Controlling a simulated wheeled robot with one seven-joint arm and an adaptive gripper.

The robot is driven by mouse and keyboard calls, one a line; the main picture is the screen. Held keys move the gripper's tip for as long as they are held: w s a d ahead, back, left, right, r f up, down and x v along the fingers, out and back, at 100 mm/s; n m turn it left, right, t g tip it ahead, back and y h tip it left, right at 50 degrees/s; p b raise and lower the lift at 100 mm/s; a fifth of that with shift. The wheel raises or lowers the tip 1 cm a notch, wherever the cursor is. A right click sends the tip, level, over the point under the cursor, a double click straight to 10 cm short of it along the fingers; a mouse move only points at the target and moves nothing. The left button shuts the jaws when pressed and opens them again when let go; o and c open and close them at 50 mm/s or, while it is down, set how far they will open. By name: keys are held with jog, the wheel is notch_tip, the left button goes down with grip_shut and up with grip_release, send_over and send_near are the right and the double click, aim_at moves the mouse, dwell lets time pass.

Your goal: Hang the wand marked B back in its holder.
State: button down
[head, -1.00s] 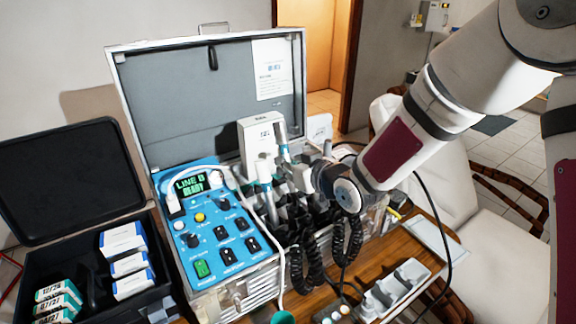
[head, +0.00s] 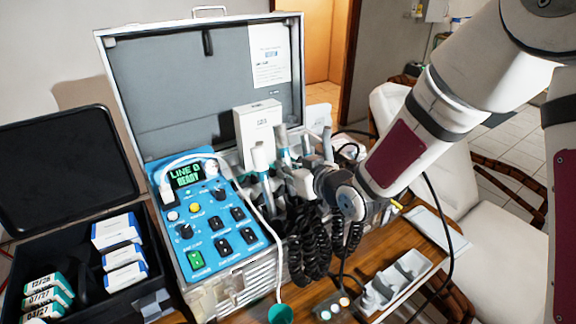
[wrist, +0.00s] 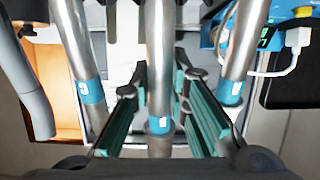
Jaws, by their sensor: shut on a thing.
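My gripper (head: 297,183) is at the row of wands in the open metal case. In the wrist view, its green-padded fingers (wrist: 157,98) stand on both sides of a silver wand (wrist: 158,45) with a blue band. The band's small white label is too blurred to read surely as B. A wand (wrist: 82,70) with a band like a C stands to its left, and another banded wand (wrist: 240,50) to its right. In the head view, my gripper and the coiled black hoses hide most of the holder, so I cannot tell whether the held wand is seated.
The blue control panel (head: 207,222) with a green display lies left of the wands. A white box (head: 257,122) stands behind them. Coiled black hoses (head: 312,245) hang in front. A grey tray (head: 398,280) lies on the wooden table. A black case (head: 155,300) with cartons stands left.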

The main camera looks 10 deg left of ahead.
jog(key=shift+f, duration=0.1)
dwell(0.3)
jog(key=shift+s+d+f+b, duration=0.2)
jog(key=shift+f+b, duration=0.3)
jog(key=shift+f, duration=0.15)
jog(key=shift+s+d+f+b, duration=0.15)
jog(key=shift+f+b, duration=0.3)
jog(key=shift+f, duration=0.2)
jog(key=c, duration=1.5)
grip_release()
jog(key=shift+o, duration=0.2)
jog(key=p+v, duration=0.3)
jog(key=v, duration=0.5)
